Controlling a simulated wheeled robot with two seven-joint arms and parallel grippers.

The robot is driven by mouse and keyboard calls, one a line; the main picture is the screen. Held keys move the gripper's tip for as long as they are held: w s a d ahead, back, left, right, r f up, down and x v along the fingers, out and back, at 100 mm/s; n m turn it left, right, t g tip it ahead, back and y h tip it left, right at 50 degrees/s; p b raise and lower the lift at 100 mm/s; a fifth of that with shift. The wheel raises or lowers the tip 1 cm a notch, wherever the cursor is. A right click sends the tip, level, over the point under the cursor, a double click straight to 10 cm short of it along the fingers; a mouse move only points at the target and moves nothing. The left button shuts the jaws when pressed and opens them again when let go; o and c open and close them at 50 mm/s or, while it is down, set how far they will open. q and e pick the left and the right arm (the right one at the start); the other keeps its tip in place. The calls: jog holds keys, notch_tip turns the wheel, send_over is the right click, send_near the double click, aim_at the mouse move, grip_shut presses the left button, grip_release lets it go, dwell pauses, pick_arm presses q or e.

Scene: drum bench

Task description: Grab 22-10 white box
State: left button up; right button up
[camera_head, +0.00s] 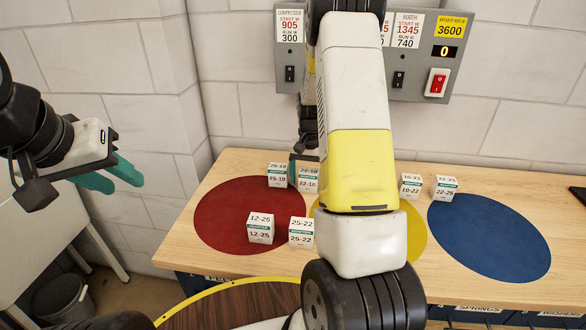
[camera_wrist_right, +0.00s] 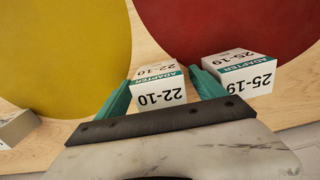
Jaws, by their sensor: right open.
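The white 22-10 box (camera_head: 307,183) with a green adapter band stands at the back of the bench by the red circle's right edge. My right arm hides part of the area around it. In the right wrist view the 22-10 box (camera_wrist_right: 160,94) lies between the two teal fingers of my right gripper (camera_wrist_right: 160,77), which is open. The fingers flank the box, with the left finger close to its side; contact cannot be told. My left gripper (camera_head: 125,184) is open and empty, off the bench at the left.
The 25-19 box (camera_head: 277,179) is close beside the 22-10 box and the right finger (camera_wrist_right: 245,76). Boxes 12-25 (camera_head: 260,232) and 25-22 (camera_head: 301,236) stand nearer. Boxes 10-22 (camera_head: 411,188) and 22-25 (camera_head: 445,190) stand right. A grey switch panel (camera_head: 420,65) is behind.

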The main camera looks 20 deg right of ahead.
jog(key=shift+f, duration=0.3)
jog(key=c, duration=1.5)
